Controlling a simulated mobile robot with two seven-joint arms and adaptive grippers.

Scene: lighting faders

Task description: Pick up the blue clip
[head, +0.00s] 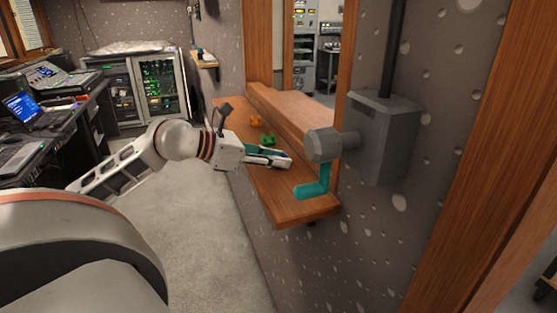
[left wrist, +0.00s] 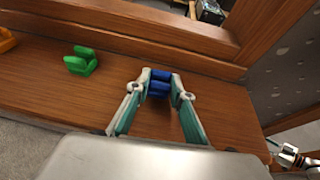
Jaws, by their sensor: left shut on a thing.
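The blue clip (left wrist: 159,84) is between the fingertips of my left gripper (left wrist: 160,88) in the left wrist view, with the fingers closed on its two sides. In the head view my left gripper (head: 275,158) reaches in over the wooden shelf (head: 285,207), and the clip is mostly hidden by the fingers. I cannot tell whether the clip still touches the shelf.
A green clip (head: 267,139) and an orange clip (head: 255,121) sit on the shelf farther back. A grey wall box (head: 383,138) with a teal-handled lever (head: 314,189) stands close on the right. A desk with laptops (head: 30,122) is at the left, with open carpet between.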

